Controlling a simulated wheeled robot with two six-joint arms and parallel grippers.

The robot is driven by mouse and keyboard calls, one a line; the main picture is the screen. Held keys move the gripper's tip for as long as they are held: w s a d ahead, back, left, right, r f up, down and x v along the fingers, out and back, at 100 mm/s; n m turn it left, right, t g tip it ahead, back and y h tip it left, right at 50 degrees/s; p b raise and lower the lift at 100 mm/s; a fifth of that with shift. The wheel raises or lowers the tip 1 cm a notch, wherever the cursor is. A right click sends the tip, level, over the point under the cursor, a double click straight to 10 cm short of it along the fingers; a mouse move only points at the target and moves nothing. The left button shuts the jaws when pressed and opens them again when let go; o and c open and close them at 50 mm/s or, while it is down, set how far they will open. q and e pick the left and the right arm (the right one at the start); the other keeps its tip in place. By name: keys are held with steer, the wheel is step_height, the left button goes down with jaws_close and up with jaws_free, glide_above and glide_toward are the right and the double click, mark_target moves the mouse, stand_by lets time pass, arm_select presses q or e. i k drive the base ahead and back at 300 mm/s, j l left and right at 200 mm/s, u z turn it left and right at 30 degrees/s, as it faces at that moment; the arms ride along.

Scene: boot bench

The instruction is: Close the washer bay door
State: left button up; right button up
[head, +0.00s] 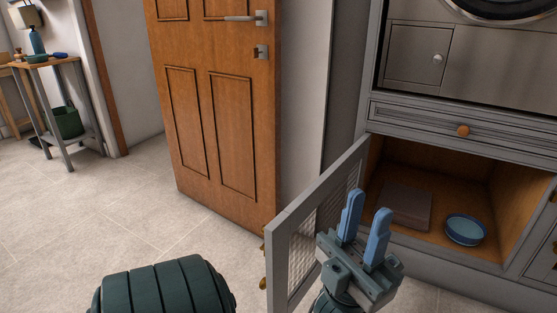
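The open washer bay door (277,264) is a grey framed door with a mesh-like panel. It stands swung out toward me, on the left side of an open wood-lined compartment (452,178) below the washer. Brass-coloured hardware shows at its free edge. My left gripper (367,207) has two blue fingers standing apart with nothing between them. It appears just right of the door, on its inner side, in front of the compartment opening, and hides part of the door. I cannot tell whether it touches the door. My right gripper is not in view.
A brownish flat box (406,205) and a blue bowl (465,230) sit inside the compartment. A drawer (420,122) with a round wooden knob is above it. An orange-brown wooden door (222,110) stands behind to the left. The tiled floor (90,215) at left is clear.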

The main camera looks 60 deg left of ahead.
mark_target(277, 232)
steer(key=k+j, duration=0.1)
steer(key=j, duration=0.45)
steer(key=k+j, duration=0.1)
steer(key=j, duration=0.4)
steer(key=k+j, duration=0.1)
steer(key=j, duration=0.45)
steer(key=k+j, duration=0.1)
steer(key=j, duration=0.4)
steer(key=i+j, duration=0.1)
steer(key=j, duration=0.3)
steer(key=i+j, duration=0.1)
steer(key=j, duration=0.3)
steer(key=k+u, duration=0.2)
steer(key=k, duration=0.35)
steer(key=k+j+u, duration=0.15)
steer(key=k, duration=0.4)
